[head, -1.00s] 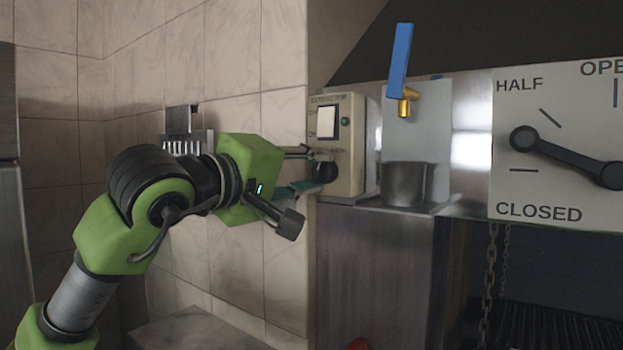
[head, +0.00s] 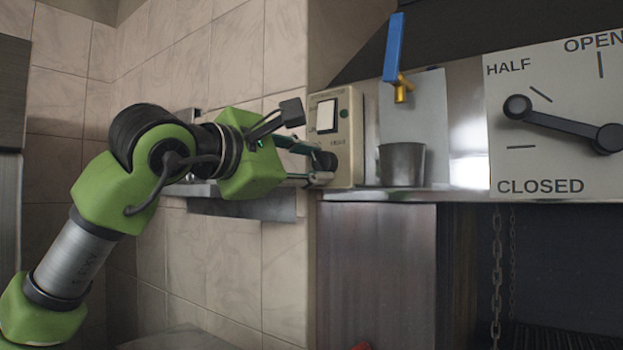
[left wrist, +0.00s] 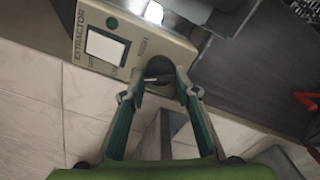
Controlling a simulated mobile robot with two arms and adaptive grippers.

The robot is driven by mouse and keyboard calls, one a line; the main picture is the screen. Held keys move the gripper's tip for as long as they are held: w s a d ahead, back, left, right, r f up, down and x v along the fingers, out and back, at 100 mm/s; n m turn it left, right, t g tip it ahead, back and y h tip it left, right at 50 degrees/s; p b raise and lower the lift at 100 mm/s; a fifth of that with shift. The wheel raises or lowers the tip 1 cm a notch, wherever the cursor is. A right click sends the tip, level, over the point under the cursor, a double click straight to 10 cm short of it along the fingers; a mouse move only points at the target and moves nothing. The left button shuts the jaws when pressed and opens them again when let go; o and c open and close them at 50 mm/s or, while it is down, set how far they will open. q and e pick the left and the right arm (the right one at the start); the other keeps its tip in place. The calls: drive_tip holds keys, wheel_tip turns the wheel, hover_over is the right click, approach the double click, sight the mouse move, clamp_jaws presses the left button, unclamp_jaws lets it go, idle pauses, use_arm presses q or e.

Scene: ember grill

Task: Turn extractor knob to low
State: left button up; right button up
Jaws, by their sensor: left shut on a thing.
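The extractor control box (head: 352,172) is a cream panel on the wall corner, with a white rocker switch (head: 326,115) and a green light (head: 344,114). Its dark round knob (head: 328,161) is low on the panel. My left gripper (head: 317,167) reaches in from the left and is shut on the knob. In the left wrist view the two fingertips (left wrist: 159,75) sit on either side of the knob (left wrist: 160,66), and the box (left wrist: 82,48) lies beyond. The knob's setting is too small to read surely. My right gripper is not in view.
A metal cup (head: 402,165) stands on the steel ledge right of the box, below a blue-handled tap (head: 398,60). A damper dial plate (head: 550,90) with a black lever is at the right. Chains hang below it. A tiled wall is behind my left arm.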

use_arm(q)
drive_tip(key=n+b, duration=0.1)
drive_tip(key=n, duration=0.1)
drive_tip(key=n+b, duration=0.1)
drive_tip(key=n, duration=0.1)
drive_tip(key=n+b, duration=0.2)
drive_tip(key=shift+f+n, duration=0.25)
drive_tip(key=shift+n, duration=0.05)
drive_tip(key=n+b, duration=0.1)
drive_tip(key=n, duration=0.2)
drive_tip(key=shift+d+b, duration=0.1)
drive_tip(key=shift+b, duration=0.25)
drive_tip(key=shift+n+b, duration=0.55)
drive_tip(key=shift+n, duration=0.75)
drive_tip(key=o, duration=1.1)
drive_tip(key=shift+r, duration=0.1)
